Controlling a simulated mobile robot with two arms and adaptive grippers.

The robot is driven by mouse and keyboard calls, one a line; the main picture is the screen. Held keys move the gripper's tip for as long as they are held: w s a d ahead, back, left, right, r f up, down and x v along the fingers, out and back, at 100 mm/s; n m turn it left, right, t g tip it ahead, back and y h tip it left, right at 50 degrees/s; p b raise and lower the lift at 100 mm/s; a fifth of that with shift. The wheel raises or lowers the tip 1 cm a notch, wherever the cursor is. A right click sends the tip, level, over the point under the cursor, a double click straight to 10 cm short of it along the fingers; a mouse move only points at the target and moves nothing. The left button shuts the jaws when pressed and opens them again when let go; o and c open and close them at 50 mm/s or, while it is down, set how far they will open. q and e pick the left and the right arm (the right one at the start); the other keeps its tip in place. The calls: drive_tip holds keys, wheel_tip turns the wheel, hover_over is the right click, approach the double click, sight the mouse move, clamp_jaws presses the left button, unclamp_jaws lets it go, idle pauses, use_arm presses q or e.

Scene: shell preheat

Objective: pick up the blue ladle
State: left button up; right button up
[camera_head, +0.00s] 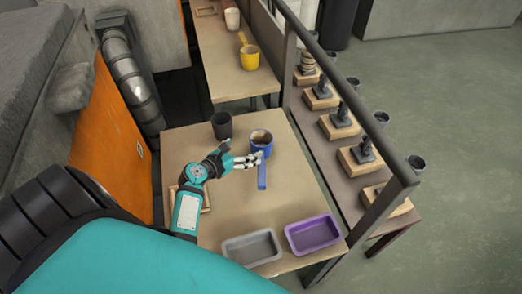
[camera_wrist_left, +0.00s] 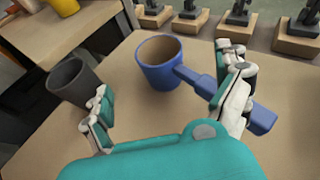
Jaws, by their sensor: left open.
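The blue ladle (camera_head: 261,143) stands upright on the near wooden table (camera_head: 280,205), its cup open upward and its flat handle pointing toward the front of the table. In the left wrist view the ladle (camera_wrist_left: 160,72) shows its cup between and beyond my fingers, with the handle running behind the right finger. My left gripper (camera_head: 252,161) is open and empty, just left of the handle and close to the cup. It also shows in the left wrist view (camera_wrist_left: 168,104). Whether a finger touches the handle I cannot tell. My right gripper is not in view.
A dark grey cup (camera_head: 221,125) stands just left of the ladle. A grey tray (camera_head: 251,248) and a purple tray (camera_head: 313,235) lie at the table's front. A wooden frame (camera_head: 206,197) lies left. A metal rail (camera_head: 345,95) runs along the right side.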

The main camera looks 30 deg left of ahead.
use_arm(q)
approach(267, 135)
drive_tip(key=shift+w+d+f+b, duration=0.15)
drive_tip(key=shift+w+d+b, duration=0.05)
drive_tip(key=shift+w+b, duration=0.3)
drive_tip(key=shift+b+x, duration=0.6)
drive_tip(key=shift+x, duration=2.1)
drive_tip(key=shift+a, duration=0.1)
drive_tip(key=c, duration=1.6)
